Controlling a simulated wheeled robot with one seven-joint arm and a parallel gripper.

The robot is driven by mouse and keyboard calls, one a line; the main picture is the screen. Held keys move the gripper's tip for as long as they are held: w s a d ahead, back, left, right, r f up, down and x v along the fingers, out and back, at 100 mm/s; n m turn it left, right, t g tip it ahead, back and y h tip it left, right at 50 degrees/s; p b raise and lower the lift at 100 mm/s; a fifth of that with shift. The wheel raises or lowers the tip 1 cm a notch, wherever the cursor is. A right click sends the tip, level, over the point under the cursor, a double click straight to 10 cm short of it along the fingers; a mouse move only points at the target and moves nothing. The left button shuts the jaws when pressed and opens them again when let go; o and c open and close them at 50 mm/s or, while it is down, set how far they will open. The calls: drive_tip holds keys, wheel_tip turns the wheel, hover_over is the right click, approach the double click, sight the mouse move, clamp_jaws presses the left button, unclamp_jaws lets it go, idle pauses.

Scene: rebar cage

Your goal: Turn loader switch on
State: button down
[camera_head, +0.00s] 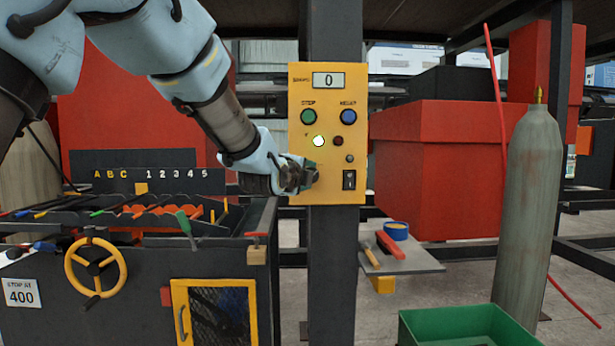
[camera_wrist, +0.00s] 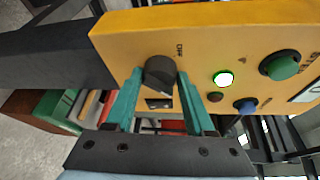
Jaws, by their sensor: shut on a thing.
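A yellow control panel (camera_head: 327,95) is fixed to a dark upright post. The loader switch is a dark round knob (camera_wrist: 160,73) on its face; the wrist view shows a small OFF label beside it. My gripper (camera_head: 311,176) reaches the panel's lower left part from the left and hides the knob in the head view. In the wrist view, the two teal fingers of my gripper (camera_wrist: 160,76) are shut on the knob, one on each side.
The panel also bears a green button (camera_head: 308,117), a blue button (camera_head: 348,117), a lit white lamp (camera_head: 319,141), a dark red lamp (camera_head: 338,141) and a display (camera_head: 329,81) reading 0. A lever bench with a yellow handwheel (camera_head: 96,267) stands left; a gas cylinder (camera_head: 530,200) stands right.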

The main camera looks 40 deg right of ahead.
drive_tip(key=shift+c, duration=1.4)
unclamp_jaws()
drive_tip(key=b+v, duration=0.2)
drive_tip(key=v, duration=0.8)
drive_tip(key=shift+a, duration=0.35)
drive_tip(key=shift+s+r, duration=0.1)
drive_tip(key=w+a+f+n+y+p, duration=0.25)
drive_tip(key=w+a+f+n, duration=0.2)
drive_tip(key=a, duration=0.45)
drive_tip(key=w+a+f+n+y+p, duration=0.1)
drive_tip(key=w+a+f+n+y, duration=0.3)
drive_tip(key=a+n, duration=0.3)
drive_tip(key=w+a+f+n+y+p, duration=0.1)
drive_tip(key=w+a+f+n+y, duration=0.3)
drive_tip(key=a, duration=0.6)
drive_tip(key=s+a+f+n+g+y+p, duration=0.1)
drive_tip(key=s+a+f+n+g, duration=0.1)
drive_tip(key=a+n, duration=0.3)
drive_tip(key=s+a+f+n+g+y+p, duration=0.1)
drive_tip(key=s+a+n, duration=0.4)
drive_tip(key=a, duration=0.5)
drive_tip(key=s+a+f+n+g+y+p, duration=0.1)
drive_tip(key=s+a+f+n+g+p, duration=0.1)
drive_tip(key=a, duration=0.6)
wheel_tip(320, 180, down, 3)
drive_tip(key=s+n+g, duration=0.1)
drive_tip(key=n, duration=0.2)
drive_tip(key=shift+s+y, duration=0.25)
drive_tip(key=shift+y, duration=0.1)
